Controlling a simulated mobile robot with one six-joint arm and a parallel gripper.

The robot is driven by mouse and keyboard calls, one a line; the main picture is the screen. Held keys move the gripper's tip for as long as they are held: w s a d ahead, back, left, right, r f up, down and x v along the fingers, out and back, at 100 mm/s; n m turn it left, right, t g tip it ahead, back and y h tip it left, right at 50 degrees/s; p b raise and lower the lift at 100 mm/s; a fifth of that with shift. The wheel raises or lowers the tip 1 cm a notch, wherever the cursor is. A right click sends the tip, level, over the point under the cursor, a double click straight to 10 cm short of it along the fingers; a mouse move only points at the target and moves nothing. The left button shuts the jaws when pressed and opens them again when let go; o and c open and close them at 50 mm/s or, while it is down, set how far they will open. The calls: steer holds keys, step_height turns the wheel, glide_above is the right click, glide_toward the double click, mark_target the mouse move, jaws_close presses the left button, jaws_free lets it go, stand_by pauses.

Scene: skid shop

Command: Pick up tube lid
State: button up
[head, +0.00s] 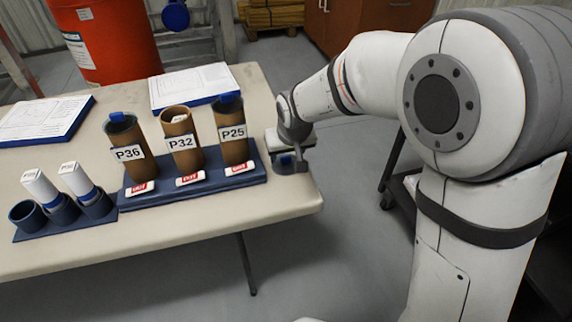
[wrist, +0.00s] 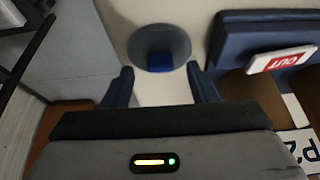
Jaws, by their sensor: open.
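The tube lid (wrist: 160,30) is a grey disc with a blue block-shaped knob (wrist: 160,62), lying on the pale tabletop in the wrist view. My gripper (wrist: 160,82) is open, with its two dark blue fingers either side of the near part of the lid; the knob lies just beyond the fingertips, between their lines. I cannot tell the height gap. In the head view my gripper (head: 290,158) is at the table's right end, partly hiding the lid.
A blue rack (head: 193,190) beside my gripper holds upright brown tubes P36 (head: 128,142), P32 (head: 181,135) and P25 (head: 231,130). A smaller rack (head: 37,232) at left holds two white cylinders. Clipboards (head: 190,83) lie behind. The table edge is close on the right.

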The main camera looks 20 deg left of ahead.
steer(key=shift+w+a+f, duration=0.1)
steer(key=shift+w+f, duration=0.1)
steer(key=shift+f, duration=0.45)
steer(key=shift+c, duration=0.4)
steer(key=c, duration=1)
steer(key=shift+o, duration=0.2)
